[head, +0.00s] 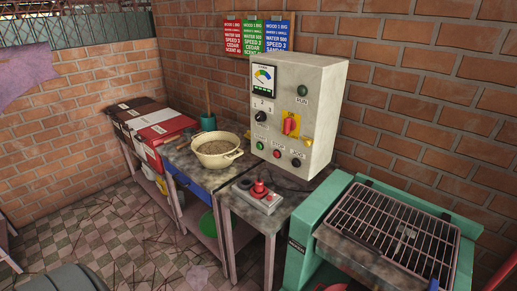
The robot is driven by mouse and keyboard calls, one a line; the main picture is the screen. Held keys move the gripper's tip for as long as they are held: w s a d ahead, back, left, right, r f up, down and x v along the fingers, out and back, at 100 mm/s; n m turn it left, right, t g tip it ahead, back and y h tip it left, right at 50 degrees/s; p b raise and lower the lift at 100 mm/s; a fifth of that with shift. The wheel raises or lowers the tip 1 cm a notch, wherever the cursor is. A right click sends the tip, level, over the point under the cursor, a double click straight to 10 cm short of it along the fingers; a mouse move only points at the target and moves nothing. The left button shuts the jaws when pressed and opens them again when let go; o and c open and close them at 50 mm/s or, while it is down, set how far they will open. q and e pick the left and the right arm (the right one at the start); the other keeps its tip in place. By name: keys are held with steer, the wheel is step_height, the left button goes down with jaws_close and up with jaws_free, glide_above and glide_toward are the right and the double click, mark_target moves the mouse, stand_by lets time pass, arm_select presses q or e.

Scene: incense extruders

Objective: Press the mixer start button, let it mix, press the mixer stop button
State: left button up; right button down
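A tall cream control panel (323,100) stands on a small table against the brick wall. Along its lower front are a green button (261,145), a red button (277,153) and a black button (296,162). The small labels above them are hard to read. Higher up are a dial gauge (263,80), a black knob (260,116), a red rotary switch on a yellow plate (291,124) and a dark green round lamp or button (302,90) marked RUN. Neither of my grippers shows in the head view, and I cannot tell what the panel drives.
A grey box with a red button (260,187) sits on the table before the panel. A cream pot of brown material (217,148) is to its left, with red and black bins (157,128) beyond. A green-framed machine with a wire rack (391,231) stands at right. Tiled floor is open at left.

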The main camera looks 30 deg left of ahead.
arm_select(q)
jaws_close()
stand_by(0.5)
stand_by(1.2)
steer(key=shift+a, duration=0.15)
